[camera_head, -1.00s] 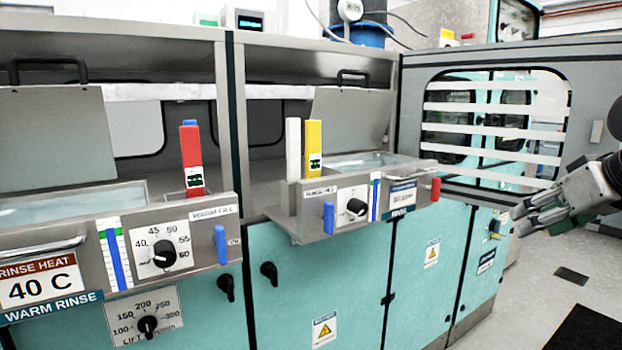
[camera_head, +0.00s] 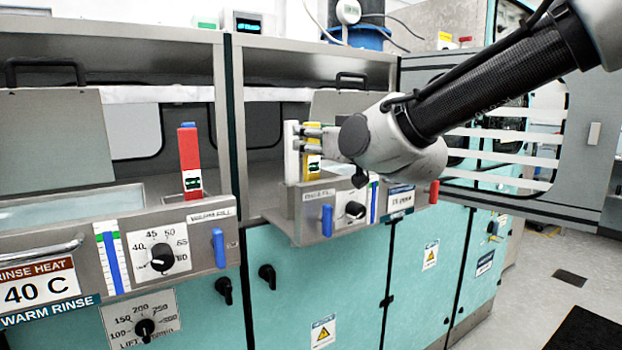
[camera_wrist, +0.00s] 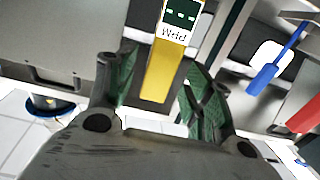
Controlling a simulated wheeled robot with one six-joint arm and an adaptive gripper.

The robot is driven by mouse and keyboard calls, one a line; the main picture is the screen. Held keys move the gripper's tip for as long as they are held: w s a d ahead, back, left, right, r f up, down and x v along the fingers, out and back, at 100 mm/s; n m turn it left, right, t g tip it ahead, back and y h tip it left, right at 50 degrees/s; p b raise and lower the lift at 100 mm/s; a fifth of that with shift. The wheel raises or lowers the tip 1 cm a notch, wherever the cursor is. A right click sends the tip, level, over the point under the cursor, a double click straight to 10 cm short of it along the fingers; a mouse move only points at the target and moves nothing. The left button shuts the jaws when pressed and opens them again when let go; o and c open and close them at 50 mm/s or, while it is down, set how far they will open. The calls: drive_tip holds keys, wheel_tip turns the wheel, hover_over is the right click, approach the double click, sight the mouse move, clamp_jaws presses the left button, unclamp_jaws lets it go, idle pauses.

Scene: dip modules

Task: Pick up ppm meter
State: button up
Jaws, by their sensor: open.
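In the head view the meter (camera_head: 312,165) stands upright on the ledge of the right-hand module, partly hidden behind my gripper's fingers. In the wrist view the meter (camera_wrist: 163,72) runs down from the top edge, with its yellow end between the two fingers. My gripper (camera_head: 303,139) reaches in from the right at the height of the meter. In the wrist view my gripper (camera_wrist: 152,88) is open, with a visible gap between each green-padded finger and the meter.
A white stick (camera_head: 291,152) stands close to the left of the meter. A red meter (camera_head: 190,163) stands on the left module. A blue lever (camera_head: 327,220), a dial (camera_head: 354,210) and a red knob (camera_head: 434,191) line the right module's front panel.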

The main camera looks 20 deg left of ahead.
drive_tip(key=shift+x, duration=0.9)
drive_tip(key=shift+r, duration=0.1)
drive_tip(key=c, duration=1)
drive_tip(key=shift+d+r, duration=0.1)
